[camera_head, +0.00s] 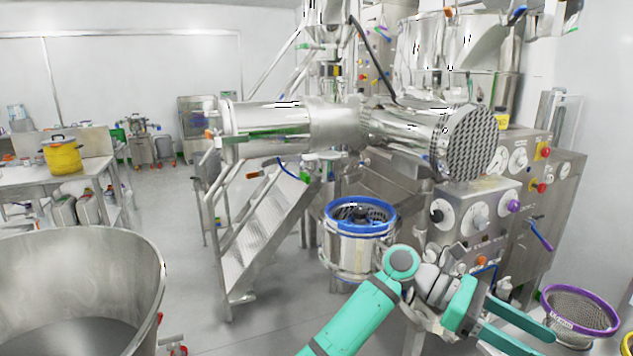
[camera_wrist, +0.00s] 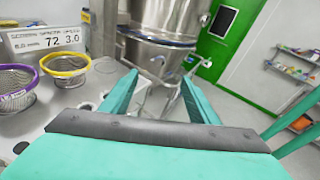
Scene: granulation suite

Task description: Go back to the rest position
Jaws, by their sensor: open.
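My teal arm reaches in from the bottom of the head view. My gripper (camera_head: 541,343) is at the lower right, pointing right, with its two teal fingers apart. In the wrist view my gripper (camera_wrist: 160,80) shows its fingers spread with nothing between them. A purple-rimmed mesh basket (camera_head: 580,312) is just right of the fingertips in the head view. It also shows at the left of the wrist view (camera_wrist: 14,84), beside a yellow-rimmed mesh basket (camera_wrist: 66,66). Both baskets stand apart from the fingers in the wrist view.
A blue-rimmed steel sieve drum (camera_head: 347,248) stands left of my arm. A control panel with knobs (camera_head: 476,215) is behind my gripper. A large steel bowl (camera_head: 150,262) fills the lower left; metal stairs (camera_head: 262,232) rise beyond it. Floor at centre left is clear.

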